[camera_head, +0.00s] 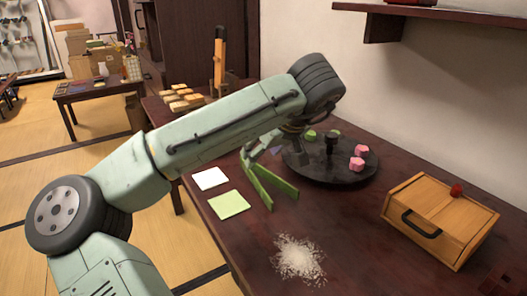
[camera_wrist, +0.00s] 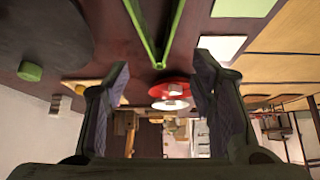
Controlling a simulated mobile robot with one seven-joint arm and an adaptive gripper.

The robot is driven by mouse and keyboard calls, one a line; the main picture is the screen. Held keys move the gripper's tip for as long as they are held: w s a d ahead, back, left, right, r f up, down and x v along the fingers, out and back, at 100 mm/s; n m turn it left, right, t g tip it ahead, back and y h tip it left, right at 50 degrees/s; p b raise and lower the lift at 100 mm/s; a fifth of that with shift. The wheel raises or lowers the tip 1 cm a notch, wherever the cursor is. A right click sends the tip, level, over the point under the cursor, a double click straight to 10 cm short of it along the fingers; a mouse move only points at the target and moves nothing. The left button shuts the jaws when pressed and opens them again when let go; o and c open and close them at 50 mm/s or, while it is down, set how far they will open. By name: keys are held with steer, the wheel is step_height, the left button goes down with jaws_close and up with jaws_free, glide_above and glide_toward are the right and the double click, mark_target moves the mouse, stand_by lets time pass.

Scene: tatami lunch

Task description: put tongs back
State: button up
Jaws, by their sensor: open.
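The green tongs (camera_head: 268,188) lie spread in a V on the dark table (camera_head: 345,235), beside the round dark tray (camera_head: 312,172). In the wrist view, the tongs (camera_wrist: 157,45) show at the top centre, with their joined end pointing toward my gripper (camera_wrist: 160,64). My gripper is open, with one finger on each side of the picture and nothing clamped between them. The joined end appears in line with the gap, but I cannot tell how far beyond the fingertips it is. In the head view, my arm largely hides the gripper.
The tray holds pink pieces (camera_head: 358,158) and a green piece (camera_head: 310,135). A white square (camera_head: 210,179) and a green square (camera_head: 229,204) lie left of the tongs. White grains (camera_head: 299,259) lie in front, and a wooden box (camera_head: 440,217) stands at right.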

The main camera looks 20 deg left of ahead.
steer(key=v, duration=1.2)
steer(key=shift+r+p, duration=0.4)
steer(key=shift+r, duration=0.05)
